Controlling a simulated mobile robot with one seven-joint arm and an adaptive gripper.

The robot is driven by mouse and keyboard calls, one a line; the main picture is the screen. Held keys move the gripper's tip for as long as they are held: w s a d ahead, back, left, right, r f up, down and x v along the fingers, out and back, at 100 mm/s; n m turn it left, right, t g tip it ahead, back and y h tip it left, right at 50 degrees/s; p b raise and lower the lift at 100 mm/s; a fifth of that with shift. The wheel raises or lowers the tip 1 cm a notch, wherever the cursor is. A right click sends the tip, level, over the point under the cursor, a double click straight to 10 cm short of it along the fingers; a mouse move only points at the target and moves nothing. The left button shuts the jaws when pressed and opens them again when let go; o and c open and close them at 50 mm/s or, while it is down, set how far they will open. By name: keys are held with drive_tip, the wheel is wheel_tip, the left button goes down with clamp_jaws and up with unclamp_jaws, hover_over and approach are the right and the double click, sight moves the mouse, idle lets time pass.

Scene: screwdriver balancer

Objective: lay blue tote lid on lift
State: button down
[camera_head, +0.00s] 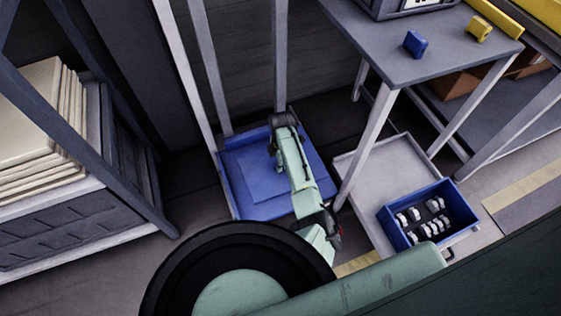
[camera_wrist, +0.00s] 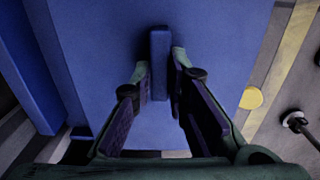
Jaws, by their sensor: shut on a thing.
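The blue tote lid (camera_wrist: 110,40) is a flat blue panel that fills most of the wrist view. A raised bar-shaped handle (camera_wrist: 160,65) stands up from it. My gripper (camera_wrist: 162,80) has its two fingers closed on this handle, one on each side. In the head view the lid (camera_head: 248,175) shows beneath my gripper (camera_head: 272,160), partly hidden by my arm. A blue platform (camera_head: 232,142), which looks like the lift, lies around and under it between upright posts. I cannot tell whether the lid touches the platform.
A grey table (camera_head: 400,45) with a blue block (camera_head: 415,44) and a yellow block (camera_head: 478,29) stands at right. Below it, a blue tote (camera_head: 395,230) with several small white parts sits on a pale platform (camera_head: 365,165). A rack with stacked boards (camera_head: 35,130) stands at left.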

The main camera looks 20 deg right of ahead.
wheel_tip(320, 180, down, 8)
drive_tip(key=b, duration=0.5)
drive_tip(key=shift+r, duration=0.2)
drive_tip(key=c, duration=1.5)
unclamp_jaws()
wheel_tip(320, 180, up, 12)
drive_tip(key=shift+r, duration=0.1)
